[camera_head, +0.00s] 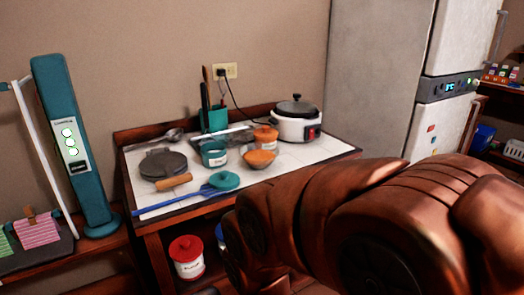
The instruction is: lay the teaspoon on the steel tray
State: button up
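A small metal spoon-like thing (172,135) lies at the back left of the white tabletop; I cannot tell for sure that it is the teaspoon. A flat grey metal surface that looks like the steel tray (236,136) lies near the back middle, partly hidden by a teal mug (214,154) and an orange-lidded jar (265,138). My copper-coloured arm (390,220) fills the lower right, in front of the table's right part. My gripper is not visible.
A fridge (380,80) stands right.

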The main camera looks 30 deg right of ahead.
aim_at(231, 142)
jog(key=z, duration=0.8)
jog(key=i, duration=0.75)
jog(key=u, duration=1.85)
